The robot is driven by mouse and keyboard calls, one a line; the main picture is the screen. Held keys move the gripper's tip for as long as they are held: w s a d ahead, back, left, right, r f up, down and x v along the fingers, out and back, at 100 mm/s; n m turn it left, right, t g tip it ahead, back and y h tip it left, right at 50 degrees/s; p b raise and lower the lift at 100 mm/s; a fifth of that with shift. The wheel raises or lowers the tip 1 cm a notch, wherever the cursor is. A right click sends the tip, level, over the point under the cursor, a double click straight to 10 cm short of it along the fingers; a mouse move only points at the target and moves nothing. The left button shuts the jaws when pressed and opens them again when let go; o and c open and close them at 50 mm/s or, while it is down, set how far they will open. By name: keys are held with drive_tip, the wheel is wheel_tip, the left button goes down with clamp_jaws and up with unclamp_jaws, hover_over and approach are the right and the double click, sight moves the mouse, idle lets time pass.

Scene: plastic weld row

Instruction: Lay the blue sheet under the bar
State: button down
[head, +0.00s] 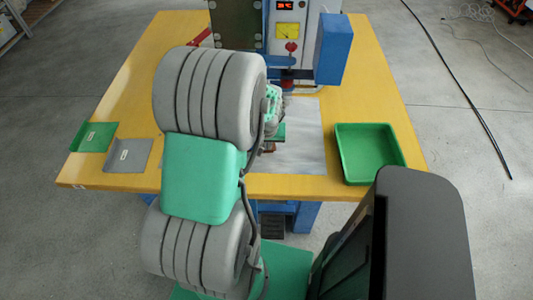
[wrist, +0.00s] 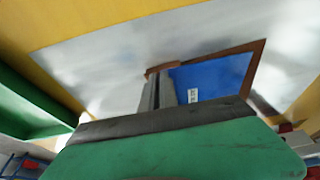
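The blue sheet (wrist: 212,78), with a small white label, shows in the wrist view above the silver plate (wrist: 110,62). A brown strip (wrist: 256,66) runs along its far and right edges. Whether the sheet lies flat or is held up, I cannot tell. My gripper (wrist: 158,88) shows as a grey finger part at the sheet's left edge, touching or very near it. Its green and black body hides the near part of the sheet. In the head view my arm hides the sheet and most of my gripper (head: 270,142). I cannot make out the bar clearly.
The welding machine (head: 290,30) stands at the back of the yellow table (head: 375,95), with a blue box (head: 333,50) on its right side. A green tray (head: 368,152) is at the right. A green folder (head: 93,137) and a grey folder (head: 129,155) lie at the left.

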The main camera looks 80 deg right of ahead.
drive_tip(key=d, duration=0.1)
drive_tip(key=d+b, duration=0.1)
drive_tip(key=d, duration=0.1)
drive_tip(key=w+d+f, duration=0.1)
drive_tip(key=shift+d+b, duration=0.15)
drive_tip(key=shift+b, duration=0.2)
drive_tip(key=shift+f+b, duration=0.45)
drive_tip(key=shift+f, duration=0.25)
drive_tip(key=shift+s+a, duration=0.1)
drive_tip(key=shift+a, duration=0.15)
drive_tip(key=shift+f, duration=0.1)
idle(0.4)
drive_tip(key=c, duration=1.6)
unclamp_jaws()
drive_tip(key=shift+o, duration=0.2)
